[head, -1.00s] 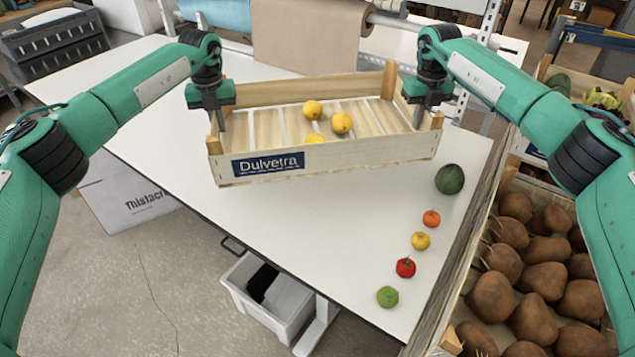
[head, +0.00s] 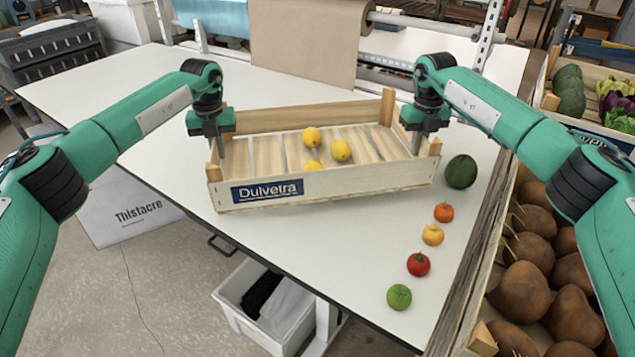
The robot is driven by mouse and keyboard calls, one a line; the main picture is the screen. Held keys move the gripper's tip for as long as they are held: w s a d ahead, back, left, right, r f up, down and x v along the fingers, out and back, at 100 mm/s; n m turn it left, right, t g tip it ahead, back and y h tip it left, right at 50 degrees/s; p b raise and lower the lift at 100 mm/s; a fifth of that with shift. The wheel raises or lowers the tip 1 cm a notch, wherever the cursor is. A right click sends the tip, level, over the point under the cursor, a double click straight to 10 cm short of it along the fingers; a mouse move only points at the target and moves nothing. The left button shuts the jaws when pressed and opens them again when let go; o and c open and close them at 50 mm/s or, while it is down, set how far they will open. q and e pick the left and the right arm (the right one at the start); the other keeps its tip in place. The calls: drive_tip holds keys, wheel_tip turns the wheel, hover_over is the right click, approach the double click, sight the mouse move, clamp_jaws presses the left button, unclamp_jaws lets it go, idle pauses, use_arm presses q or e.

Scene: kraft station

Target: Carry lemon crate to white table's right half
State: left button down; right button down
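The wooden lemon crate (head: 350,182) with a blue "Dulvetra" label is at the middle of the head view, over the white table (head: 120,85). A few lemons (head: 341,149) lie inside on its slats. My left gripper (head: 217,150) is at the crate's left end wall, and my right gripper (head: 416,145) is at its right end wall. Both point down with fingers at the walls and appear closed on them. The fingertips are partly hidden by the crate. I cannot tell for sure whether the crate's bottom touches the table.
An avocado-like green fruit (head: 461,172), an orange fruit (head: 444,212), a yellow fruit (head: 433,235), a tomato (head: 418,264) and a lime (head: 399,297) line the table's right side. A crate of brown produce (head: 522,290) stands at right. A brown paper roll (head: 308,45) is behind.

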sight(221, 164)
use_arm(q)
drive_tip(key=shift+r, duration=0.1)
use_arm(e)
drive_tip(key=shift+r, duration=0.15)
